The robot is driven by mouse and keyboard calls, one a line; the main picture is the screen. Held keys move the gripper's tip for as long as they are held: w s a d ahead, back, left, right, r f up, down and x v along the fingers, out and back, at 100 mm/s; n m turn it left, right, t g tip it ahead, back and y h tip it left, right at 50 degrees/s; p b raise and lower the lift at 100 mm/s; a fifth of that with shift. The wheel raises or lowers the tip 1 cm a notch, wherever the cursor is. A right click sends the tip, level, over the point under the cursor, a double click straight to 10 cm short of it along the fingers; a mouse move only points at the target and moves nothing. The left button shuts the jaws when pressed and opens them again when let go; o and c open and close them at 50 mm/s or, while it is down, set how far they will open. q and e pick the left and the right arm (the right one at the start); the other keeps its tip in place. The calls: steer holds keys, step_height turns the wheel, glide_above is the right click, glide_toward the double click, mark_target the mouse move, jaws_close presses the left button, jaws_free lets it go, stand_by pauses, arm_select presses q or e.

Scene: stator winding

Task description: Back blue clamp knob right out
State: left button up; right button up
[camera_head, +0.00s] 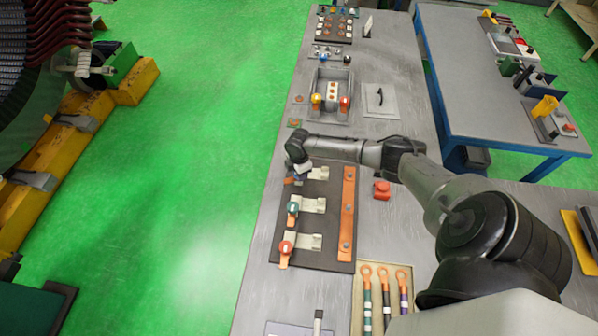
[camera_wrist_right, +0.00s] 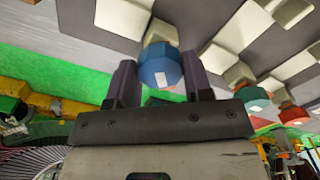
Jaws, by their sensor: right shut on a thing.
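The blue clamp knob (camera_wrist_right: 160,65) sits between the two fingers of my right gripper (camera_wrist_right: 159,82) in the right wrist view, and the gripper is shut on it. In the head view my right gripper (camera_head: 299,172) is over the farthest of the row of clamps on the dark plate (camera_head: 330,226), and the wrist hides most of that clamp. The green clamp knob (camera_head: 293,208) and the red clamp knob (camera_head: 286,247) stand nearer in the same row; both also show in the wrist view, green (camera_wrist_right: 252,97) and red (camera_wrist_right: 293,115). My left gripper is not in view.
An orange bar (camera_head: 347,212) lies along the plate's right side. A red button (camera_head: 381,189) stands right of it. A tray with several cables (camera_head: 356,297) is at the near end. A box with coloured knobs (camera_head: 329,113) stands beyond the arm. Green floor lies left of the bench.

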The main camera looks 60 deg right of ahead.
steer(key=n, duration=0.2)
steer(key=n+b, duration=0.1)
steer(key=n, duration=0.1)
steer(key=n+b, duration=0.1)
steer(key=n, duration=0.1)
steer(key=shift+s+f, duration=0.1)
steer(key=shift+f, duration=0.15)
steer(key=shift+n+b, duration=0.5)
steer(key=shift+n, duration=1.5)
steer(key=o, duration=0.7)
steer(key=shift+c, duration=0.2)
steer(key=shift+o, duration=1.2)
steer(key=shift+r, duration=0.1)
steer(key=shift+r, duration=0.1)
